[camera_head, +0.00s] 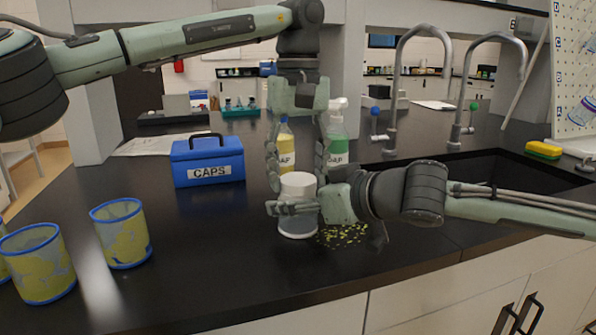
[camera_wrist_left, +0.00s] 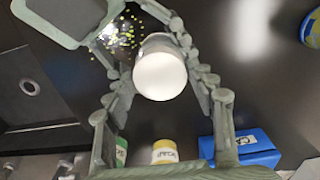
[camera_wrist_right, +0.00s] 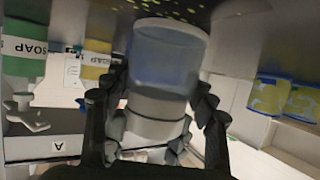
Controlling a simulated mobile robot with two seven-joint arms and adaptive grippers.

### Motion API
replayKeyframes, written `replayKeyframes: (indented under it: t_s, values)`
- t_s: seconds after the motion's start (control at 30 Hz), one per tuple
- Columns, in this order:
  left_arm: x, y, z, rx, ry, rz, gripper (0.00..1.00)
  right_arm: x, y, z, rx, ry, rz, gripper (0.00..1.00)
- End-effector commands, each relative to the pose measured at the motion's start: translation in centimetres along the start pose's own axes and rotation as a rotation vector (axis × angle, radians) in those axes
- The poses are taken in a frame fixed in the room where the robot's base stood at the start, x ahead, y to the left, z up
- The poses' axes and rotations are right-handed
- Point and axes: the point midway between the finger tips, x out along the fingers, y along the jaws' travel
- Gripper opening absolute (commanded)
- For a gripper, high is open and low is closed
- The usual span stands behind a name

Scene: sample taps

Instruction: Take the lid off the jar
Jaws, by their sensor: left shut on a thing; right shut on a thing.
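The jar (camera_head: 298,226) stands upright near the front of the black counter, its lower body translucent. Its pale lid (camera_head: 298,184) is on top; the left wrist view shows it from above (camera_wrist_left: 160,76). My left gripper (camera_head: 297,176) comes down from above, with its fingers on either side of the lid, shut on it. My right gripper (camera_head: 292,208) reaches in from the right and is shut on the jar below the lid. The right wrist view shows the jar (camera_wrist_right: 168,58) upside down between dark fingers. The exact finger contacts are partly hidden.
A blue CAPS box (camera_head: 208,163) stands behind left. Yellow (camera_head: 286,150) and green (camera_head: 337,150) soap bottles stand close behind the jar. Yellow bits (camera_head: 343,236) lie right of it. Blue-rimmed cups (camera_head: 122,235) stand at left; the sink (camera_head: 490,172) is at right.

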Motion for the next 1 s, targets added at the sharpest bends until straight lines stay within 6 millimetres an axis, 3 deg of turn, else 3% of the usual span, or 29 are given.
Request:
replayKeyframes:
  t_s: [1.0]
  values:
    - [-0.15, -0.02, -0.04, -2.595, 0.002, -0.002, 0.2, 0.0, 0.01, 0.01, 0.0, 0.0, 0.0, 0.0]
